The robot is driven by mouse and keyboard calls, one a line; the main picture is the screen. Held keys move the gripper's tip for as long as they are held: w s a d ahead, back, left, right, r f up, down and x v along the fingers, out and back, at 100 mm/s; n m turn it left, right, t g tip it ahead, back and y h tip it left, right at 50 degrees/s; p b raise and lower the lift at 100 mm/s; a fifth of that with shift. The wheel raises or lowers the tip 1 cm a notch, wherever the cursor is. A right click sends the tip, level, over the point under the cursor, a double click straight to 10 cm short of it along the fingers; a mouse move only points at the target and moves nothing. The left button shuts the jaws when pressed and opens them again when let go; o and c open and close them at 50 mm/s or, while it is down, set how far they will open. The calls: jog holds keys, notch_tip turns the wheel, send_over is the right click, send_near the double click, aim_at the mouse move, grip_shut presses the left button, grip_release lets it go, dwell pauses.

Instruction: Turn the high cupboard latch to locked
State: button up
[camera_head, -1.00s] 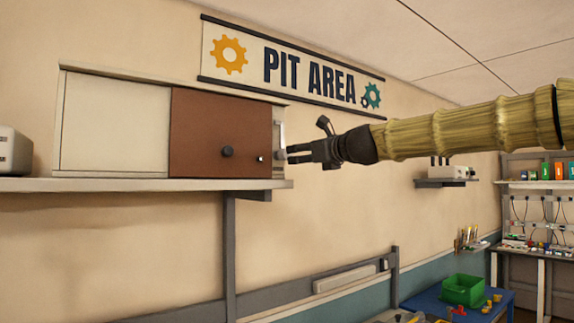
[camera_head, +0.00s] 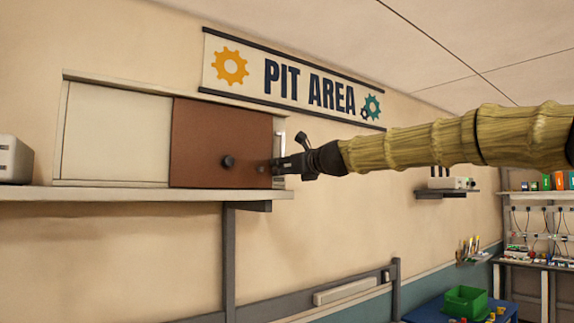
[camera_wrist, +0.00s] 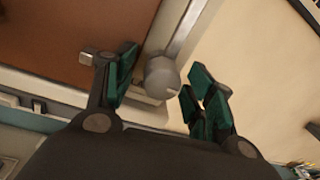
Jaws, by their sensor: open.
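The high cupboard has a brown door (camera_head: 215,130) with a dark round knob (camera_head: 228,162). Its right end is a pale frame with a metal strip (camera_head: 280,132). In the wrist view a round grey latch knob (camera_wrist: 162,77) with a pale mark sits on the frame beside the brown door (camera_wrist: 60,35). My gripper (camera_head: 276,166) is open at the cupboard's right end. In the wrist view its green-padded fingers stand on either side of the latch knob, with gaps visible. A small metal piece (camera_wrist: 88,57) on the door is left of the left finger. In the head view my gripper hides the latch knob.
A grey shelf (camera_head: 110,195) runs under the cupboard, with a bracket below its right end. A white appliance (camera_head: 14,160) stands at the left. A PIT AREA sign (camera_head: 300,85) hangs above. The wall right of the cupboard is clear up to a small shelf (camera_head: 447,194).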

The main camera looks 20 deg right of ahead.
jog(key=shift+d, duration=0.1)
jog(key=shift+c, duration=0.2)
grip_shut()
